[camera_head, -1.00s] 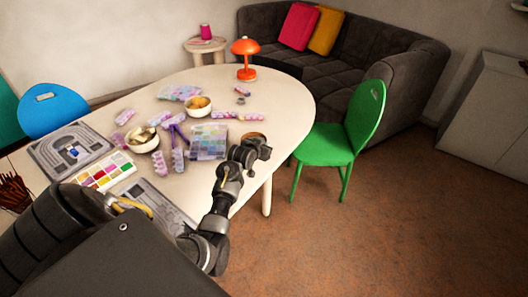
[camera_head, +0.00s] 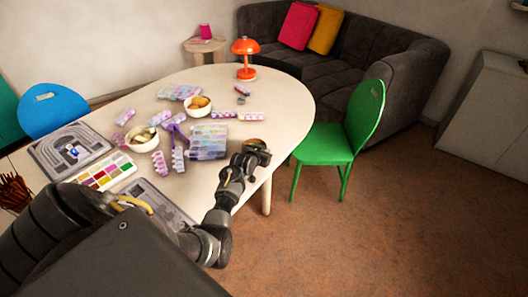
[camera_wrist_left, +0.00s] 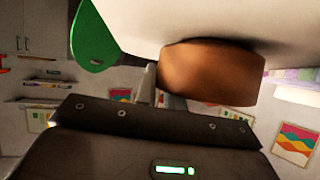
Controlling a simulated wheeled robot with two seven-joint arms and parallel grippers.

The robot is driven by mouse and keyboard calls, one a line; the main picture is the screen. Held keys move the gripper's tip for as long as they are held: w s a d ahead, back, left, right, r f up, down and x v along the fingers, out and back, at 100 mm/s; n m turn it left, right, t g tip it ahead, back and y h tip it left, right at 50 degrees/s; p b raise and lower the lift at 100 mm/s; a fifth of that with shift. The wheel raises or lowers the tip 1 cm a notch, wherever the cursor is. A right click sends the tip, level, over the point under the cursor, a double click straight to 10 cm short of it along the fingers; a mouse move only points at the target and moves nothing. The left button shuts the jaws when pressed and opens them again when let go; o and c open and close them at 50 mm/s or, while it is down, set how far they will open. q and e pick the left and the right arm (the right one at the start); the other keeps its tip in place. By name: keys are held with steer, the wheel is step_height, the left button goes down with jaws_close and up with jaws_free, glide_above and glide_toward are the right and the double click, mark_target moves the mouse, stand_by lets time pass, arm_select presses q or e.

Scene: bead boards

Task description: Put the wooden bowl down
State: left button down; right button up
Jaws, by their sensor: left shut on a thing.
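The wooden bowl (camera_head: 253,142) is small and brown. In the head view it is at the table's right edge, partly hidden by my left gripper (camera_head: 258,151). In the left wrist view the bowl (camera_wrist_left: 210,73) shows large, right against the fingers of my left gripper (camera_wrist_left: 158,88). The gripper is shut on the bowl's side. The pale table (camera_head: 285,105) shows right beside the bowl in the wrist view; I cannot tell whether they touch. My right gripper is not in view.
A bead organiser (camera_head: 208,141) lies left of the bowl. Two cream bowls (camera_head: 199,111) and several bead strips stand farther left. An orange lamp (camera_head: 245,58) is at the back. A green chair (camera_head: 325,146) stands close on the right. The tabletop behind the bowl is clear.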

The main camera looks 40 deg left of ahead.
arm_select(q)
steer(key=c, duration=1.5)
jaws_free()
steer(key=shift+f, duration=0.1)
steer(key=v, duration=1.2)
steer(key=shift+p, duration=0.4)
